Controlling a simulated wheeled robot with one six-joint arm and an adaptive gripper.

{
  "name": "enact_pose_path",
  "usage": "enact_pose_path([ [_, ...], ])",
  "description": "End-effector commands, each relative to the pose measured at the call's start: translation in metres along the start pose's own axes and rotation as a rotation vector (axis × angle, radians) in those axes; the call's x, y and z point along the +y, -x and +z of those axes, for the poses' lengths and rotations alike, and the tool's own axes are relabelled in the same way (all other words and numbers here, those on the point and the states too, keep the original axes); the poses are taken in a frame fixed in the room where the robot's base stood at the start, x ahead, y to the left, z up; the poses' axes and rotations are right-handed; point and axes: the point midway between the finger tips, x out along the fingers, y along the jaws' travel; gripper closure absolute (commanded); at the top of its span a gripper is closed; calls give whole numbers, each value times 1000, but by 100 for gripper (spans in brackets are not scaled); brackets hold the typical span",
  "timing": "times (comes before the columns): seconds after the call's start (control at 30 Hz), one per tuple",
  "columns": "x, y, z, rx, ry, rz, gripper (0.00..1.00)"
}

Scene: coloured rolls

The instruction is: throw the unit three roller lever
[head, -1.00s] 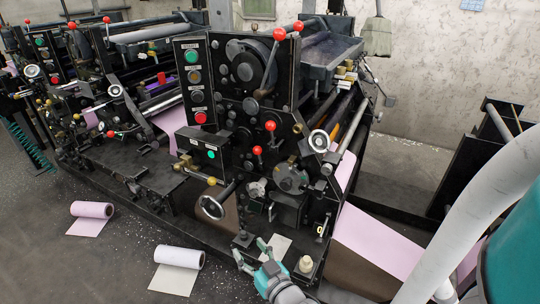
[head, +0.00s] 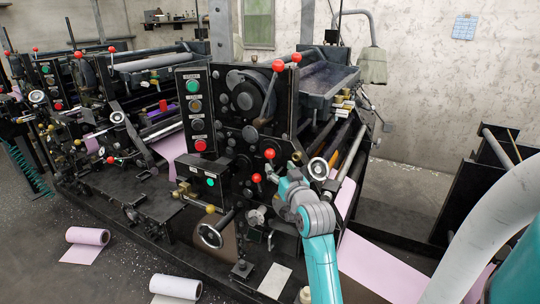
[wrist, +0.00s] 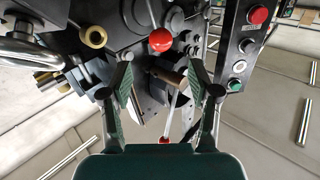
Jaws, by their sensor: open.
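My gripper (head: 274,175) is raised in front of the nearest printing unit. In the wrist view my gripper (wrist: 165,88) is open, its two fingers well apart. A red-knobbed lever (head: 257,178) is close to the left of the fingers in the head view, and another red knob (head: 269,153) is just above. In the wrist view one red knob (wrist: 160,40) lies ahead between the finger lines. A second red knob (wrist: 165,140) on a pale rod is partly hidden by my gripper's body. I cannot tell contact, or which lever is the roller lever.
A button panel (head: 196,112) and a small green-button box (head: 203,180) stand left of the levers. Two more red-knobbed levers (head: 278,66) rise above. A handwheel (head: 211,234) juts out below. Loose paper rolls (head: 88,237) lie on the floor at left.

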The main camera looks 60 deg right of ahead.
Motion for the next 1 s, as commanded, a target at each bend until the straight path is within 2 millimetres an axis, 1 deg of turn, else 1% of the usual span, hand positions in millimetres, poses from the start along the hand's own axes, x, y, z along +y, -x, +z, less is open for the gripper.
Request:
enact_pose_path([
  [0.3, -1, -54, 0, 0, 1, -1, 39],
  [0.5, -1, -83, 0, -1, 1, -1, 39],
  [0.7, -1, -96, 0, 0, 0, -1, 39],
  [1.0, -1, -98, 0, 0, 0, -1, 39],
])
